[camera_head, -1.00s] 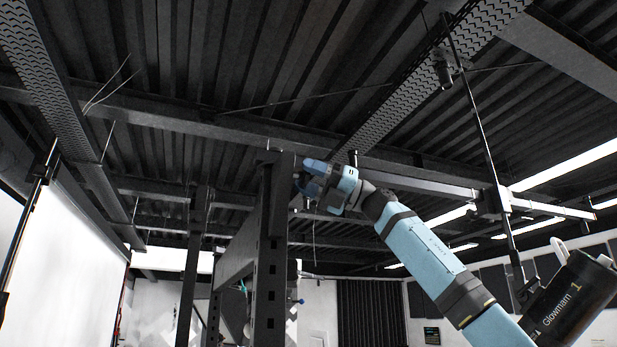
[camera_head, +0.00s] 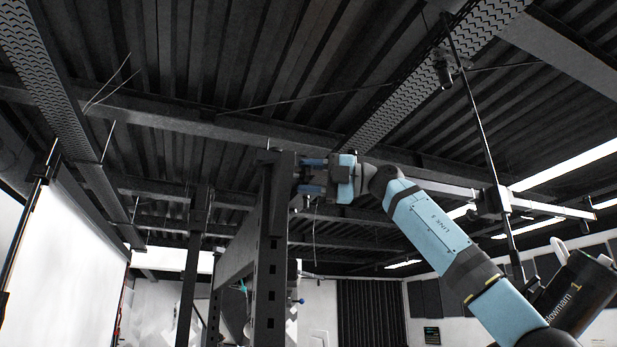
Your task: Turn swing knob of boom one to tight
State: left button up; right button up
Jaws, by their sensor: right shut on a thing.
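My right gripper (camera_head: 308,176) reaches in from the right, level with the top of a dark upright post (camera_head: 272,230). Its two blue fingers point left and sit one above the other, against the post's right side. They are shut on a small dark part there, which I take to be the swing knob; the fingers and the post hide most of it, and its turn angle cannot be read. My left gripper is not in view.
A thin dark pole (camera_head: 483,130) hangs at the right, with a clamp (camera_head: 492,203) on the boom. A black lamp housing (camera_head: 578,290) stands at lower right, close to my arm. Ceiling beams (camera_head: 200,118) cross overhead. Open air lies below the gripper.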

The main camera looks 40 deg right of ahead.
jog(key=shift+m, duration=0.6)
jog(key=o, duration=0.9)
jog(key=shift+c, duration=0.2)
jog(key=r+b+v, duration=0.1)
jog(key=b+v, duration=0.2)
jog(key=v, duration=1.1)
jog(key=shift+f, duration=0.25)
